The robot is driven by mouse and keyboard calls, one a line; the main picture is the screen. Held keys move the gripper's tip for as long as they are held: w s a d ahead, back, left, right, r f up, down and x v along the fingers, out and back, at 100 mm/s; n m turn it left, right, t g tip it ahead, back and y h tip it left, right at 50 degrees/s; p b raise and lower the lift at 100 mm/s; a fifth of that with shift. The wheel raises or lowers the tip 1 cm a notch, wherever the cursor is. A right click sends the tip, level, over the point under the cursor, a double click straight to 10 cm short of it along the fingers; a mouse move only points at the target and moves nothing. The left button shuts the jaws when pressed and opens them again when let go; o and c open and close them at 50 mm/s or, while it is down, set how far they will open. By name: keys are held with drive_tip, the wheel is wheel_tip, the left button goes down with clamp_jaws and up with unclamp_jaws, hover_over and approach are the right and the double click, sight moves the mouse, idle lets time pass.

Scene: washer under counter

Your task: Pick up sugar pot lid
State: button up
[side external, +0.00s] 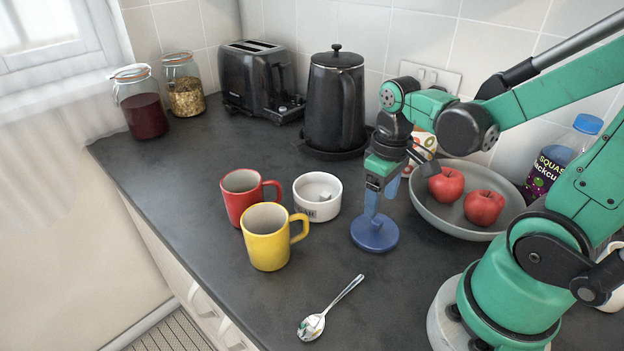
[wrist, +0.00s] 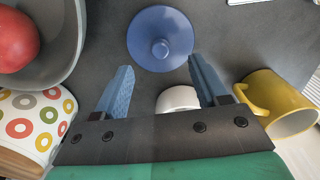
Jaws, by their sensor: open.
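The sugar pot lid (side external: 374,234) is a blue disc with a small round knob, lying flat on the dark counter, knob up. In the wrist view the lid (wrist: 160,25) is at the top middle, its knob facing me. My gripper (side external: 370,193) points down above the lid. Its blue fingers (wrist: 159,65) are spread, with nothing held between them. In the wrist view the knob lies just beyond the line of the fingertips. The exact height gap is hard to tell. The white sugar pot (side external: 317,208) stands open to the left, with cubes inside.
A red mug (side external: 240,200) and a yellow mug (side external: 267,240) stand left of the pot. A grey bowl with apples (side external: 440,218) is close on the lid's right. A black kettle (side external: 334,105) stands behind. A spoon (side external: 330,308) lies in front.

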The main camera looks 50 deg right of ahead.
sight(377, 220)
drive_tip(key=shift+f, duration=2.35)
drive_tip(key=shift+c, duration=0.2)
clamp_jaws()
